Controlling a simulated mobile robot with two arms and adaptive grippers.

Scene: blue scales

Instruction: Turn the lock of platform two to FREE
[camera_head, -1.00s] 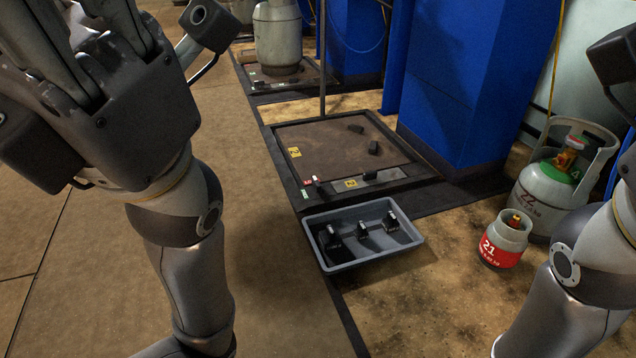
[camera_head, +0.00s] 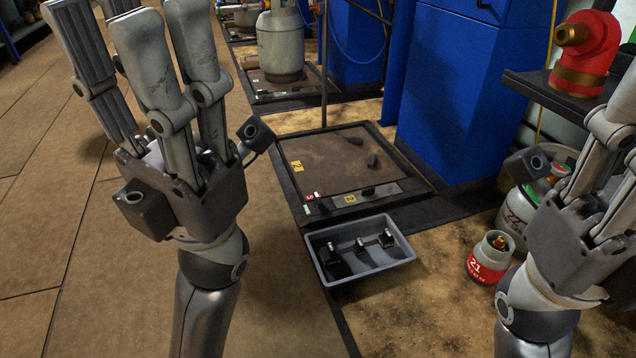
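Platform two (camera_head: 335,165) is a dark, brown-topped floor scale in the middle, with yellow "2" labels. Its lock (camera_head: 322,206) seems to be the small dark handle at the near left corner, beside a red and a green mark. The handle is too small for me to tell which mark it points to. My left gripper (camera_head: 120,20) is raised at the left with its fingers spread, empty and well apart from the platform. My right gripper (camera_head: 618,125) is at the right edge, its fingers partly cut off, apart from the platform.
A grey tray (camera_head: 400,262) with several dark weights lies before the platform. A small red-banded cylinder (camera_head: 487,262) stands right of it. A blue column (camera_head: 460,100) stands behind. Another platform with a large cylinder (camera_head: 281,45) is farther back. The left floor is clear.

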